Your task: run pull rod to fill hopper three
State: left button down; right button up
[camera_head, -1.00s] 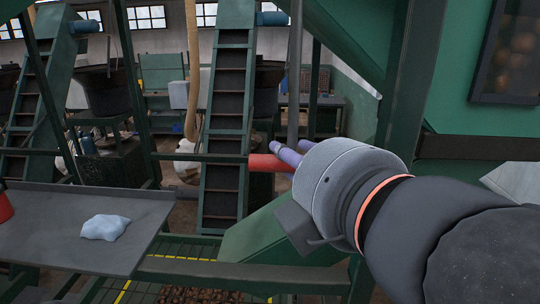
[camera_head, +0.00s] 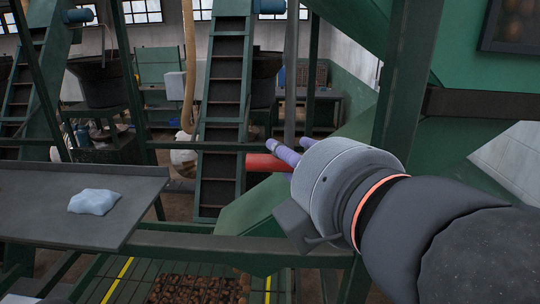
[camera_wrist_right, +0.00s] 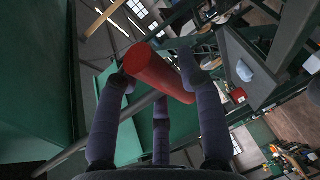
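A red cylindrical handle (camera_head: 267,162) shows in the head view, left of my right gripper (camera_head: 284,150). In the right wrist view the red handle (camera_wrist_right: 158,74) lies across between the purple fingers of my right gripper (camera_wrist_right: 157,85). Two fingers reach past it on either side and the third stands below it. The fingers look fairly straight, and the exact contact is partly hidden. A grey rod (camera_wrist_right: 82,145) runs beside the handle in the wrist view. My left gripper is not in view.
A grey table (camera_head: 60,225) with a pale blue cloth-like lump (camera_head: 93,201) stands at the left. A ladder-like conveyor (camera_head: 222,110) rises behind the handle. Green beams (camera_head: 230,250) cross in front. A grate with brown lumps (camera_head: 195,289) lies below.

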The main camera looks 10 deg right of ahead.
jog(key=shift+o, duration=0.5)
jog(key=shift+d, duration=0.25)
jog(key=shift+a, duration=0.2)
jog(key=shift+s+r, duration=0.1)
jog(key=shift+s, duration=0.2)
jog(key=s+d+r, duration=0.1)
jog(key=s+r, duration=0.1)
jog(key=s, duration=0.9)
jog(key=shift+d, duration=0.35)
dwell(2.6)
